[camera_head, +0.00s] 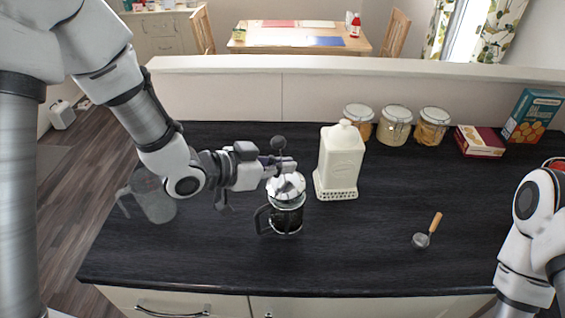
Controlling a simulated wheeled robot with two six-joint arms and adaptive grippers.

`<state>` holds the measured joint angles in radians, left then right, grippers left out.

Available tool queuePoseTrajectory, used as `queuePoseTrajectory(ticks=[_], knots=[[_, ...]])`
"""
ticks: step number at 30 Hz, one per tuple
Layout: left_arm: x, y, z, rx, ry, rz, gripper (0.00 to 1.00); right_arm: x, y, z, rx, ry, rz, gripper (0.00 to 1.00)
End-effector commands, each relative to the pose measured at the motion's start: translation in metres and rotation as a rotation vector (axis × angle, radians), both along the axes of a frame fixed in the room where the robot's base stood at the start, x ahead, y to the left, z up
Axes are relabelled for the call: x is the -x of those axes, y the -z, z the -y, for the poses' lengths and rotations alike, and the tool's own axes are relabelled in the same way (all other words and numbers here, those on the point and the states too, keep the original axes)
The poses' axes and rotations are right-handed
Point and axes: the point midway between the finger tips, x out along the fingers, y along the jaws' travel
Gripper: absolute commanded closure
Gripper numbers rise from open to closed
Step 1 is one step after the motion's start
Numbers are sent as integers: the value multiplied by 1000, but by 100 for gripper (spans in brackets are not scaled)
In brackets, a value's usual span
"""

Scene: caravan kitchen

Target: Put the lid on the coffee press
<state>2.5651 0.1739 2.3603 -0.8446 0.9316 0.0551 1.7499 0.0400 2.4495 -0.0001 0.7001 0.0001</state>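The glass coffee press (287,219) stands upright on the black counter, dark inside, with its black handle toward the left. The lid (286,184) is silvery, with a thin rod and a round dark knob (278,143) on top. My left gripper (284,166) reaches in from the left with its fingers closed about the rod below the knob. The lid is at the mouth of the press; whether it is fully seated I cannot tell. My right arm shows at the right edge, but its gripper is out of view.
A white canister (340,160) stands close right of the press. A glass pitcher (153,196) is behind my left arm. A scoop (427,232) lies at the right. Jars (395,125), a dark red box (479,142) and a teal box (531,116) line the back. The front counter is clear.

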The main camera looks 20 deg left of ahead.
Motion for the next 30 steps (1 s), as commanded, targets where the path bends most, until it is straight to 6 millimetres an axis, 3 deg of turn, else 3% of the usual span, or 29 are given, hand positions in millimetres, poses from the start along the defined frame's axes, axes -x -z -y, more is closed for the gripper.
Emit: queuePoseTrajectory(ticks=[4,5,7,8,19,30], knots=[[0,-2,0,1,-1,3,100,0,-1,0,0,0,0,66],[-1,-2,0,2,-1,4,93,0,-1,0,0,0,0,66],[-1,-2,0,2,-1,4,69,0,-1,0,0,0,0,66],[-1,-2,0,2,-1,4,65,0,-1,0,0,0,-1,66],[3,-6,-4,6,-4,6,65,0,-1,0,0,0,0,66],[43,-28,-40,8,-5,6,65,0,-1,0,0,0,0,66]])
